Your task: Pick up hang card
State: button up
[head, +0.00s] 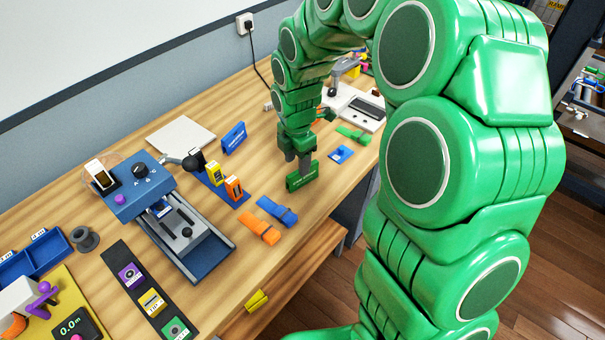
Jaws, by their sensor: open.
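A green card (301,179) with small pale lettering stands tilted on the wooden table. My gripper (298,163) points down right at its upper edge, and its dark fingers overlap the card in the picture. The fingers are open; whether they straddle the card or touch it I cannot tell. A similar blue card (234,138) stands farther back to the left, apart from my gripper. The lettering on both is too small to read, so I cannot tell which is the hang card.
An orange strap (258,229) and a blue strap (277,211) lie in front of the green card. A blue holder with yellow and orange blocks (233,189) is to the left, beside a blue machine (133,184). A blue square piece (341,154) and green strap (353,135) lie right.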

jog(key=shift+d+f, duration=0.15)
jog(key=shift+f, duration=3.1)
grip_shut()
